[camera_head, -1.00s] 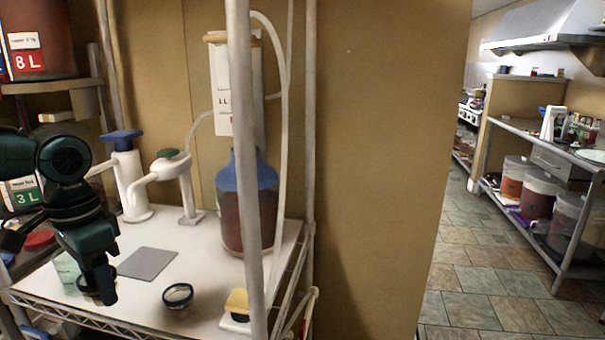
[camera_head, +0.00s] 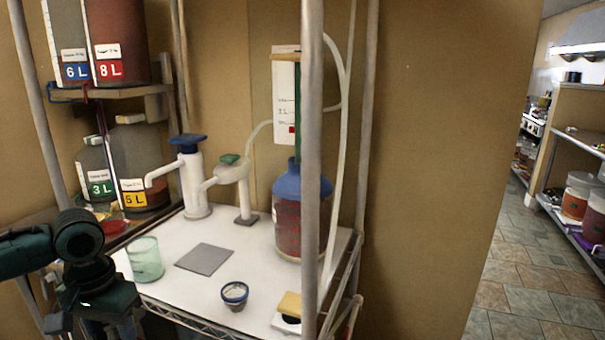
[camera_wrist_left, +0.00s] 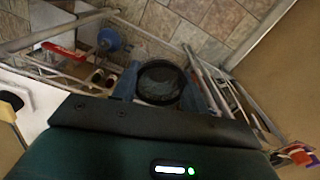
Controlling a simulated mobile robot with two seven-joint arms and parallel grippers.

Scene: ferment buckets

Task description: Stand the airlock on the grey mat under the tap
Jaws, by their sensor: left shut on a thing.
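My left gripper (camera_wrist_left: 160,96) is shut on a dark-rimmed, round, cup-like thing (camera_wrist_left: 159,80), seen from above between the fingers in the left wrist view. I cannot tell for sure whether this is the airlock. In the head view the arm is at the lower left, in front of the bench's left edge, and the held thing is hidden. The grey mat (camera_head: 205,258) lies bare on the white bench. The white tap with a green top (camera_head: 231,185) stands behind it, and a blue-topped one (camera_head: 192,175) to its left. My right gripper is not in view.
A clear green cup (camera_head: 146,261) stands left of the mat, and a small dark-rimmed cup (camera_head: 235,295) to its front right. A blue-shouldered bucket (camera_head: 301,222) and a metal post (camera_head: 312,130) bound the right. A yellow-topped block (camera_head: 289,309) sits at the front corner.

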